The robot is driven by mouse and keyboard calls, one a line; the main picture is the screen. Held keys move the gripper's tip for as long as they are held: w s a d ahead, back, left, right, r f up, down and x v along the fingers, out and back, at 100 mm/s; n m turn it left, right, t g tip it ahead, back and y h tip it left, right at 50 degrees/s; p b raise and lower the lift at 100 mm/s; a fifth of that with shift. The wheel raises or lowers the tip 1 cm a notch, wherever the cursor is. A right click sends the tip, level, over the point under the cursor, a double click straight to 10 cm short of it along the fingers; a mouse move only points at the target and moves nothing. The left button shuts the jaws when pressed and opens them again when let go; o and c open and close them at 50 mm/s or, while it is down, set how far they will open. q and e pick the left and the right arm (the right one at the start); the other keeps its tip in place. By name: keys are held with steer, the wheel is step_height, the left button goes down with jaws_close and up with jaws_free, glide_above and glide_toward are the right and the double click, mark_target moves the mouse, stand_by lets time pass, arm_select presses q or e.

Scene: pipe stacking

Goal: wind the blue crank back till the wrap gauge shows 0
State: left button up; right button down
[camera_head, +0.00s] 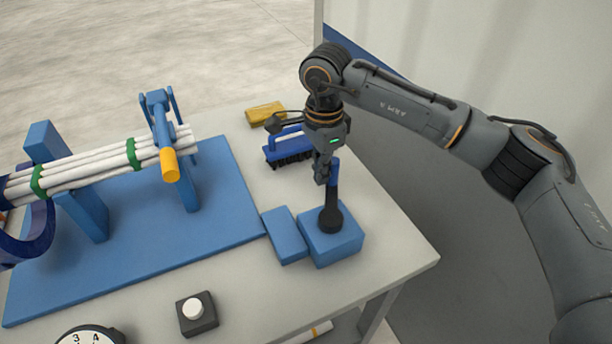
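The blue crank's grip (334,172) stands upright on a black arm and hub (331,218) over a blue block (340,247) at the table's right side. My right gripper (322,172) comes down from above at the crank's grip, with its fingers right against the grip's left side in this view. The far finger is hidden, so I cannot tell whether it is closed around the grip. The round dial (92,337), which looks like the gauge, is cut off at the bottom edge; only 3 and 4 show, and its needle is out of view. My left gripper is not in view.
White pipes (95,168) with green bands lie on blue stands over a blue base plate (150,235). A blue brush (288,148) and a yellow block (264,113) lie behind the crank. A white button on a black box (197,314) stands near the front.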

mark_target(337, 160)
steer(key=shift+d+r, duration=0.1)
steer(key=shift+d, duration=1.45)
steer(key=shift+s+d+b, duration=0.25)
steer(key=shift+s+d, duration=0.1)
steer(key=shift+d, duration=0.3)
steer(key=shift+s+d+b, duration=0.2)
steer(key=shift+s+d, duration=0.1)
steer(key=shift+d, duration=0.3)
